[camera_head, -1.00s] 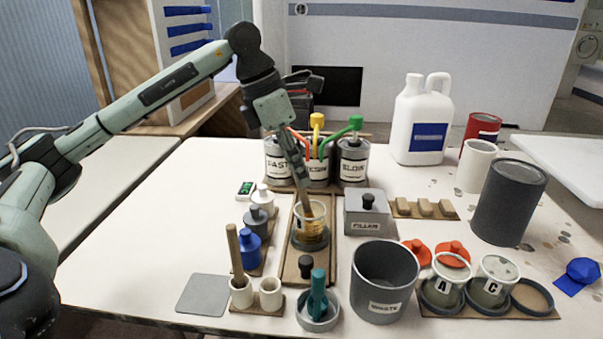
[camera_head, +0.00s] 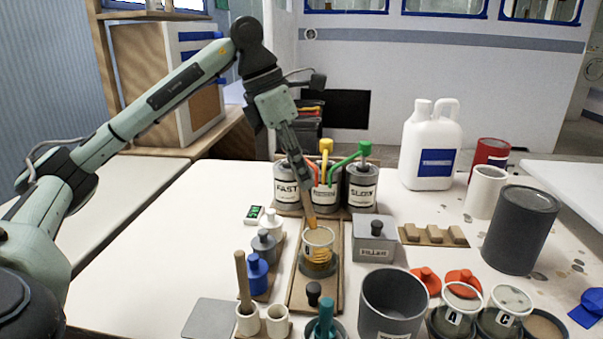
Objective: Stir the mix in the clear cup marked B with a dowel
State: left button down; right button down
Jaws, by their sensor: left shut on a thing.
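My left gripper (camera_head: 304,186) is shut on a tan dowel (camera_head: 310,212), held steeply above the clear cup (camera_head: 318,241). The dowel's lower end is at the cup's mouth; whether it is inside the rim or just above is hard to tell. The cup stands upright on a wooden board (camera_head: 304,289) and holds amber mix. Its letter is not readable from here. Another dowel (camera_head: 242,278) stands in a white holder (camera_head: 248,320) at the front left. My right gripper does not show.
Tins with coloured pumps (camera_head: 287,192) stand behind the cup, a filler box (camera_head: 374,243) right of it. Small bottles (camera_head: 256,272) stand at left. A grey waste bin (camera_head: 392,300) and cups A (camera_head: 457,312) and C (camera_head: 502,315) are at front right.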

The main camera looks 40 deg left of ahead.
pick_arm(q)
jog(key=shift+r, duration=2)
